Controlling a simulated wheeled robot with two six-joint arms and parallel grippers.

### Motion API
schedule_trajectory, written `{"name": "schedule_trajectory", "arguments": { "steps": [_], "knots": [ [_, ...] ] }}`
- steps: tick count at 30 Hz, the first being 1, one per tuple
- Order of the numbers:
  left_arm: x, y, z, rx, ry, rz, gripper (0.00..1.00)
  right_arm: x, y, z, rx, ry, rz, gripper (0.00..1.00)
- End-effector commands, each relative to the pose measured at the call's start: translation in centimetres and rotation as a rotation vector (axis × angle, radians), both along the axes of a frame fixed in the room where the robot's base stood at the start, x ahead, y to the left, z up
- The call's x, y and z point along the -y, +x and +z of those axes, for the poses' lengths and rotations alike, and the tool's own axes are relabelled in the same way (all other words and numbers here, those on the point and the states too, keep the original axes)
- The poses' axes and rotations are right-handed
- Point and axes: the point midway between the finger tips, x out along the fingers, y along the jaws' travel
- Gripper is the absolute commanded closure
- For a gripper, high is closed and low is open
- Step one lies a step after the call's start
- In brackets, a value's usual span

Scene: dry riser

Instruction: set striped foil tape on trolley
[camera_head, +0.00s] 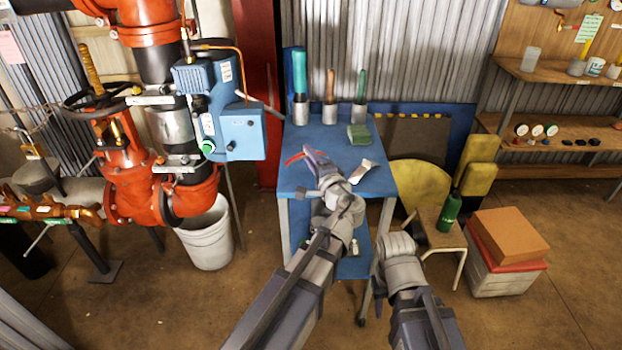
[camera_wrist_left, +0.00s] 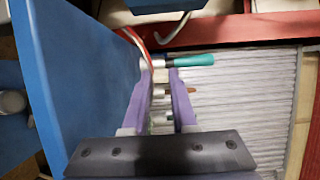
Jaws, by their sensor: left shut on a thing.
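My left gripper (camera_head: 309,153) is over the blue top of the trolley (camera_head: 340,143). It also shows in the left wrist view (camera_wrist_left: 156,74), its purple fingers shut on a thin thing with a red and pale curved edge (camera_wrist_left: 139,45). The red edge (camera_head: 294,159) shows beside the fingers in the head view. It appears to be the striped foil tape, but most of it is hidden and its stripes are not clear. I cannot tell whether it touches the top. My right arm shows, but its gripper is not in view.
Handled tools in metal cups (camera_head: 330,110) stand along the trolley's back edge. A green block (camera_head: 359,134) and a pale tool (camera_head: 362,171) lie on its right half. Red pipework with a blue unit (camera_head: 232,130) stands left, and a stool with a green bottle (camera_head: 449,212) right.

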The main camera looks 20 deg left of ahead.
Motion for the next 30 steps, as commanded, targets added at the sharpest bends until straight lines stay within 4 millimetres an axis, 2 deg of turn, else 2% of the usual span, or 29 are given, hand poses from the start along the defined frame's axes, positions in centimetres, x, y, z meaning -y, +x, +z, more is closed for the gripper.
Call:
{"name": "schedule_trajectory", "arguments": {
  "steps": [1, 8, 17, 29, 30],
  "knots": [
    [0.0, 0.0, -0.8, 0.0, 0.0, 0.0, 1.0, 0.0, 0.0, -0.7, 0.0, 0.0, 0.0, 0.62],
    [0.0, 0.0, -1.0, 0.0, 0.0, 0.0, 1.0, 0.0, 0.0, -1.0, 0.0, 0.0, 0.0, 0.62],
    [0.0, 0.0, -4.4, 0.0, 0.0, 0.0, 1.0, 0.0, 0.0, -4.4, 0.0, -0.001, 0.0, 0.62],
    [0.0, 0.0, -4.6, 0.0, 0.0, 0.0, 1.0, 0.0, 0.0, -4.6, 0.0, -0.001, 0.0, 0.62],
    [0.0, 0.0, -4.6, 0.0, 0.0, 0.0, 0.73, 0.0, 0.0, -4.6, 0.001, -0.002, 0.0, 0.62]
  ]
}}
